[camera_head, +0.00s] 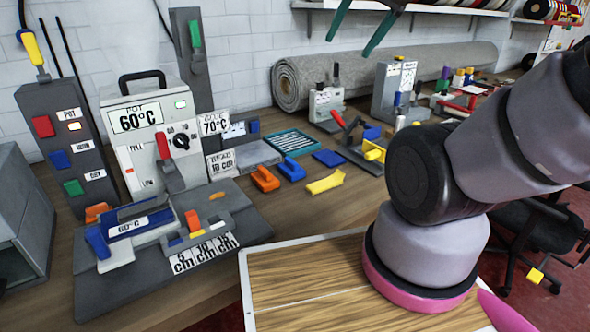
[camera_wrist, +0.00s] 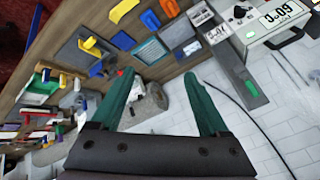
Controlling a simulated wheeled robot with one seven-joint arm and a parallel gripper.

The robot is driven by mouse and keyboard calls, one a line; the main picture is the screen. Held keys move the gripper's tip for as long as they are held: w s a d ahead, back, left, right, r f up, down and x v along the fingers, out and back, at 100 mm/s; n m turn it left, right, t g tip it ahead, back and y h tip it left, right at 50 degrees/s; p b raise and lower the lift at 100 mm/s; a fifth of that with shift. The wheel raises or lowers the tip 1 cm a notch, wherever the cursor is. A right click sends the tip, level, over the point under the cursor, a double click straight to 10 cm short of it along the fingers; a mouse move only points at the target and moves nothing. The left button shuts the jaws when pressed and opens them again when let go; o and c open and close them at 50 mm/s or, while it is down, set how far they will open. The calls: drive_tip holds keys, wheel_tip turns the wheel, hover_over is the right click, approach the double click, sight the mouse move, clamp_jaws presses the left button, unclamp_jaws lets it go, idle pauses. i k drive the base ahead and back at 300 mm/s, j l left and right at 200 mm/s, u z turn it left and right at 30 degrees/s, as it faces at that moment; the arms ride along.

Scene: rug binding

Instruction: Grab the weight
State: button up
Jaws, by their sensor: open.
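No object is clearly marked as the weight, and I cannot tell which one it is. A plain grey block (camera_head: 258,154) lies on the bench beside a teal tray (camera_head: 292,142); the block (camera_wrist: 176,33) and tray (camera_wrist: 150,53) also show in the wrist view. My gripper (camera_head: 349,47) has green fingers that hang apart at the top of the head view, above the rolled rug in the picture. In the wrist view my gripper (camera_wrist: 159,75) is open with nothing between its fingers. Its palm is out of the head view.
A grey machine (camera_head: 138,120) labelled 60°C and a grey jig (camera_head: 150,262) stand left. Orange (camera_head: 265,179), blue (camera_head: 328,158) and yellow (camera_head: 325,182) pieces lie mid-bench. A rolled rug (camera_head: 380,70) lies along the wall. A wood-topped board (camera_head: 300,285) is in front.

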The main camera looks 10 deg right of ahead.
sight(290, 170)
drive_tip(key=k+j, duration=0.15)
drive_tip(key=j, duration=0.25)
drive_tip(key=k+j, duration=0.15)
drive_tip(key=j, duration=0.2)
drive_tip(key=k+j, duration=0.1)
drive_tip(key=j, duration=0.3)
